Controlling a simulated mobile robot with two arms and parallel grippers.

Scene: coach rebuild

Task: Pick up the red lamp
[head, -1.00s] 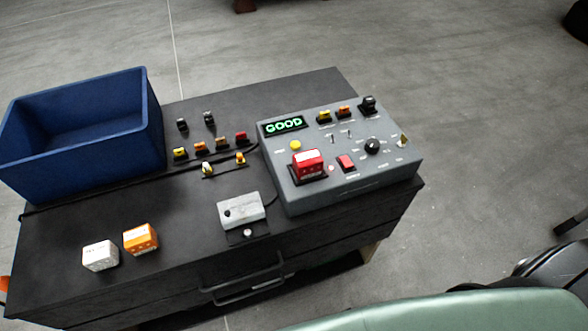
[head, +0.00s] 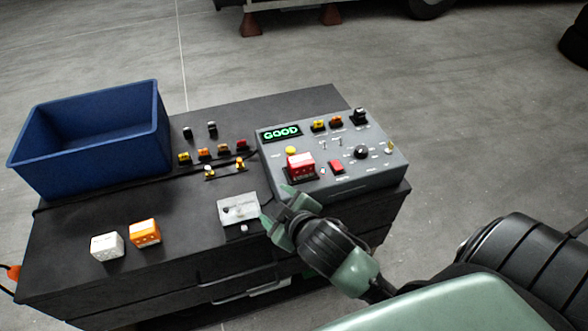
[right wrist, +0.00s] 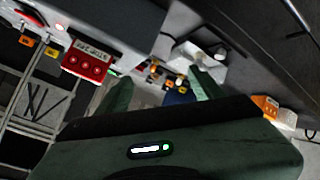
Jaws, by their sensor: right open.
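The red lamp (head: 300,165) is a small red block with a pale label on top. It sits in a dark socket on the sloped face of the grey test box (head: 345,190). It also shows at the upper left of the right wrist view (right wrist: 86,62), outside the space between the fingers. My right gripper (head: 277,207) is open and empty, in front of the box and below the lamp in the head view, apart from the lamp. Its fingers also show in the right wrist view (right wrist: 160,90). My left gripper is not in view.
The box display (head: 282,133) reads GOOD. A blue bin (head: 90,165) stands at the left of the dark bench (head: 180,258). A white block (head: 107,246) and an orange block (head: 145,233) lie at front left. A small light grey unit (head: 238,208) is left of my gripper.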

